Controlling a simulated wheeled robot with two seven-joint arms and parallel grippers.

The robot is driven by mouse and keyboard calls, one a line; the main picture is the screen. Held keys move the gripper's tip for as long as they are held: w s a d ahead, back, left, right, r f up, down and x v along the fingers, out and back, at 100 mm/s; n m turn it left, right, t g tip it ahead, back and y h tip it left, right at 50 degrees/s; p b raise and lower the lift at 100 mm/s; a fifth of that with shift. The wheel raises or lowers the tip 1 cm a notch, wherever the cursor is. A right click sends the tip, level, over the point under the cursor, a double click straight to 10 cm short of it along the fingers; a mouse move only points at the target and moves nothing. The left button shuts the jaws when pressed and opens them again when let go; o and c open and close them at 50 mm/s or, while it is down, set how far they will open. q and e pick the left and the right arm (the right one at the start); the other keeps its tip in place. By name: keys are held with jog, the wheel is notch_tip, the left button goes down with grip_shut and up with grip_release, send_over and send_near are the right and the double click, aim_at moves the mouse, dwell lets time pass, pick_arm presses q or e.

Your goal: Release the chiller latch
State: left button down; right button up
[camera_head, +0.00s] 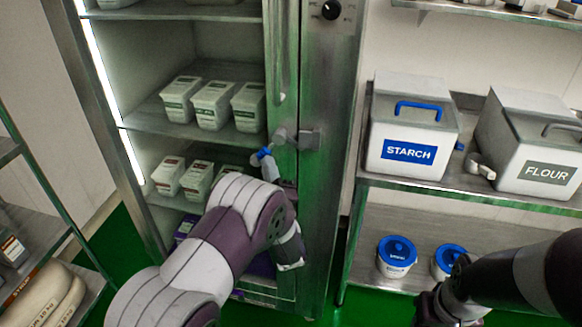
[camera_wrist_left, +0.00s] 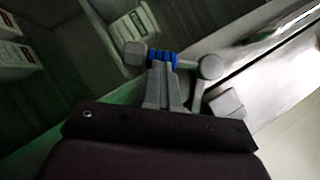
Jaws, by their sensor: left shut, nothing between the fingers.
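The chiller (camera_head: 325,200) is a tall metal cabinet whose shelves of tubs show behind its front. Its grey latch (camera_head: 284,135) sits on the frame at mid height, with a block-like catch (camera_head: 309,139) to its right. My left gripper (camera_head: 265,156) is at the latch, just below and left of it.
White tubs (camera_head: 213,104) stand on the chiller shelves. On the right rack are the starch bin (camera_head: 412,125) and the flour bin (camera_head: 530,140), with blue-lidded tubs (camera_head: 397,256) below. Another rack (camera_head: 50,240) stands at the left. A round dial (camera_head: 331,10) is above the latch.

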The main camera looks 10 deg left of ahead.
aim_at(255, 158)
pick_arm(q)
jog(key=shift+h, duration=0.3)
jog(key=a, duration=0.1)
jog(key=a+r+p, duration=0.1)
jog(key=w+a+p, duration=0.1)
jog(key=shift+a+r, duration=0.25)
jog(key=shift+r, duration=0.15)
jog(key=shift+s+a+r+p, duration=0.15)
jog(key=shift+a+r+p, duration=0.35)
jog(key=shift+r, duration=0.15)
jog(key=shift+r, duration=0.15)
